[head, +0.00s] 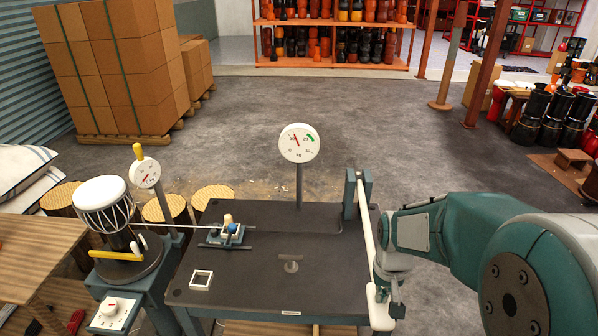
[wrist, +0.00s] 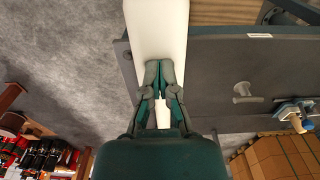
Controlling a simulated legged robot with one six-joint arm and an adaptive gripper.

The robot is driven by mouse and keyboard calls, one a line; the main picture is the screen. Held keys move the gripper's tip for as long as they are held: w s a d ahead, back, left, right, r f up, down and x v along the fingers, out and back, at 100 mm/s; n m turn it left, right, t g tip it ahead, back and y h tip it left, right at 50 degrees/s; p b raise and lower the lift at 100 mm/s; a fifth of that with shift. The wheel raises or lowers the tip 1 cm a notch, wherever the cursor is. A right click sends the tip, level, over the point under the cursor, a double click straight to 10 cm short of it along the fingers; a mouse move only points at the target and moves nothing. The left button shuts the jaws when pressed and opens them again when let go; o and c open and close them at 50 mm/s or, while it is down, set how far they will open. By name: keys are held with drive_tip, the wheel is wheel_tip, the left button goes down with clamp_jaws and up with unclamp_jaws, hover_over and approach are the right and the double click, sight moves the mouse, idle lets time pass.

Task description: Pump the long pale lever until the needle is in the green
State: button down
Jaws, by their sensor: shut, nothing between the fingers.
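In the wrist view the lever (wrist: 157,35) is broad and white, beneath and ahead of my fingertips. My gripper (wrist: 165,68) is shut and empty, its tips overlapping the lever in the picture; contact is unclear. In the head view my gripper (head: 392,296) is over the lever's near end. The round white gauge (head: 299,143) has a red needle left of its green band.
The dark table (head: 260,265) carries a small blue-grey clamp device (head: 228,232), a white square frame (head: 201,280) and a grey T-shaped knob (head: 291,265). A drum (head: 104,205) and smaller gauge (head: 145,173) stand left. Grey floor behind the table is clear.

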wheel_tip(320, 180, down, 8)
wheel_tip(320, 180, up, 19)
drive_tip(key=shift+s, duration=0.4)
idle(0.6)
drive_tip(key=shift+f, duration=0.15)
idle(0.5)
wheel_tip(320, 180, down, 19)
wheel_tip(320, 180, up, 19)
drive_tip(key=shift+s, duration=0.15)
idle(1.6)
idle(0.5)
